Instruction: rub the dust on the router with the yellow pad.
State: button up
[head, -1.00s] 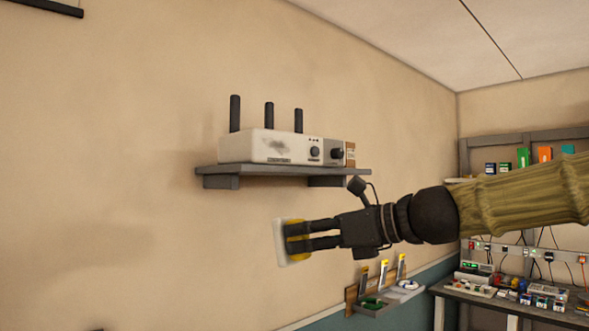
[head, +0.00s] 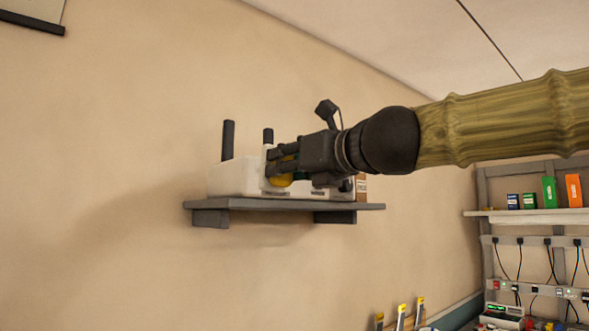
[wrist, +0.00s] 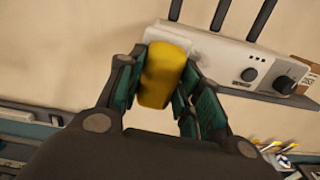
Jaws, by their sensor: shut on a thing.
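The white router (head: 232,178) with black antennas stands on a grey wall shelf (head: 255,204). In the wrist view the router (wrist: 232,64) shows its knobs and label on the right. My gripper (head: 280,168) is shut on the yellow pad (head: 283,180), in front of the router's front face. I cannot tell whether the pad touches the router. The dust patch is hidden behind the pad and gripper.
A small brown box (head: 361,188) stands at the router's right end. Yellow-topped tools (head: 401,312) show low on the wall. A bench with cables and a shelf of coloured boxes (head: 550,190) is at the right.

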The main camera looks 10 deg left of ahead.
jog(key=shift+w+a, duration=0.25)
jog(key=shift+a, duration=0.15)
jog(key=shift+w+a+f, duration=0.25)
jog(key=shift+w+a, duration=0.7)
jog(key=shift+w, duration=0.2)
jog(key=shift+w+a+r, duration=0.15)
jog(key=shift+a, duration=0.4)
jog(key=shift+w+a, duration=0.2)
jog(key=shift+w, duration=0.05)
jog(key=shift+x, duration=0.95)
jog(key=shift+d, duration=0.1)
